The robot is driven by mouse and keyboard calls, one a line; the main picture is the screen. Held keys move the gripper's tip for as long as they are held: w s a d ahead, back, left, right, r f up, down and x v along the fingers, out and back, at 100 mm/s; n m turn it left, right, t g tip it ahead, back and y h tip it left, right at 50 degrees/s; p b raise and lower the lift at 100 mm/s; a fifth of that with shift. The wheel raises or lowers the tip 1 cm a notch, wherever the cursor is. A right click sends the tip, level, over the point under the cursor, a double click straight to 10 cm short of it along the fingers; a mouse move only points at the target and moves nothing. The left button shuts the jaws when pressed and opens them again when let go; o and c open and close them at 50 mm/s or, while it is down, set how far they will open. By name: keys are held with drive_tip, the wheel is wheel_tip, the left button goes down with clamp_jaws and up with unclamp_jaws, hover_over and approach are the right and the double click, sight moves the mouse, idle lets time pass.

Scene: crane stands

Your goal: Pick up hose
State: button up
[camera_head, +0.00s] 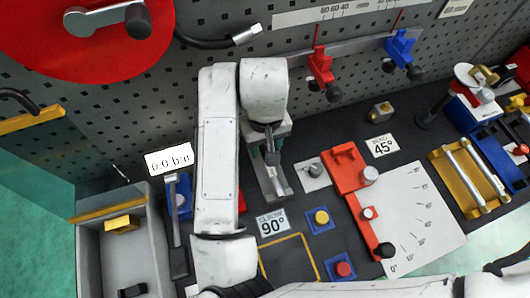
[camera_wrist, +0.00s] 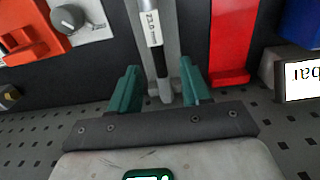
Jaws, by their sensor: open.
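A black hose (camera_head: 200,42) with a silver end fitting (camera_head: 246,35) hangs on the perforated back panel at the top of the head view. It is not recognisable in the wrist view. My gripper (camera_head: 271,150) is below the hose and to its right, low over the dark bench. In the wrist view my gripper (camera_wrist: 160,88) has two teal fingers spread apart. Between them lies a silver-and-dark rod (camera_wrist: 152,32) labelled 23.0 mm in a grey holder. I cannot tell whether the fingers touch it. My white arm hides part of the bench.
A large red disc (camera_head: 70,35) is beside the hose. Red (camera_head: 320,65) and blue (camera_head: 399,47) clamp-like parts are on the back panel. A red lever device (camera_head: 347,166), an angle plate (camera_head: 415,215) and a 0.0 bar display (camera_head: 169,160) crowd the bench. A grey tray (camera_head: 88,262) stands left.

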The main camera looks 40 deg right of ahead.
wheel_tip(320, 180, down, 5)
drive_tip(key=shift+d+p, duration=0.1)
drive_tip(key=shift+p, duration=0.45)
clamp_jaws()
